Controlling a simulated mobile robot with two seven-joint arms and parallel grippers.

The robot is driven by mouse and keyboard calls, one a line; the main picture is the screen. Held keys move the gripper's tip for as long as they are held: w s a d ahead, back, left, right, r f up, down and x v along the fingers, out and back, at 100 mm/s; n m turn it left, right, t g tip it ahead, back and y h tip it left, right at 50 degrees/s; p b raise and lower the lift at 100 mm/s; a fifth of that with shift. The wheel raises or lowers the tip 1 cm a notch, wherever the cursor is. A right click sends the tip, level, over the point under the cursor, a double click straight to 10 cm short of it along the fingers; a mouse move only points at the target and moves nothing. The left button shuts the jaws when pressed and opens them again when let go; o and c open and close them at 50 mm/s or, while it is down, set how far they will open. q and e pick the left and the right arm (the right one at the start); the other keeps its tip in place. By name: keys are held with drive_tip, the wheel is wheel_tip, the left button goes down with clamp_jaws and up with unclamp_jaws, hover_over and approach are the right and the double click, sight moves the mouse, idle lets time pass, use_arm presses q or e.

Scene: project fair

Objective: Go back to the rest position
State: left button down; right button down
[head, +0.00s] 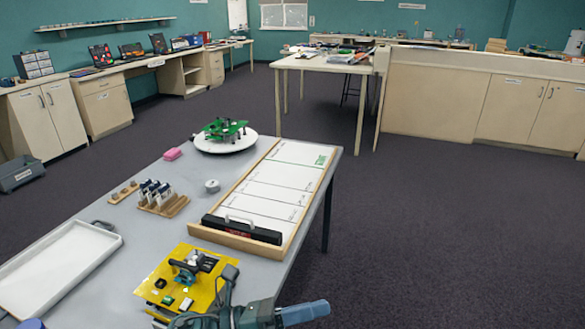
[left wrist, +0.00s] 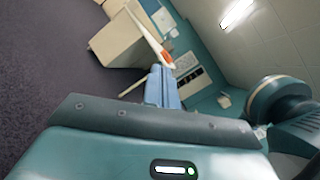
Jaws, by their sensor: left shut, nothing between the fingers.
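My left gripper (head: 318,311) is at the bottom edge of the head view, in front of the near end of the grey table. Its blue fingers point right and are shut with nothing between them. In the left wrist view the shut fingers (left wrist: 163,88) point out into the room, with no object at their tips. My right gripper is not in view.
Open carpet lies right.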

use_arm(q)
drive_tip(key=w+a+f+n+t+y, duration=0.1)
drive_tip(key=a+f+n+t+y, duration=0.4)
drive_tip(key=n, duration=0.7)
drive_tip(key=w+a+n+t+y, duration=0.1)
drive_tip(key=a+n+t+y, duration=0.2)
drive_tip(key=n+t, duration=0.65)
drive_tip(key=s+a+f+n+g+y, duration=0.3)
drive_tip(key=s+a+f+n+y, duration=0.1)
drive_tip(key=f+n, duration=0.3)
drive_tip(key=s+a+f+n+g+y, duration=0.4)
drive_tip(key=f+n, duration=0.4)
drive_tip(key=n, duration=0.4)
drive_tip(key=s+a, duration=0.1)
drive_tip(key=s, duration=0.1)
drive_tip(key=shift+s+f+p, duration=0.3)
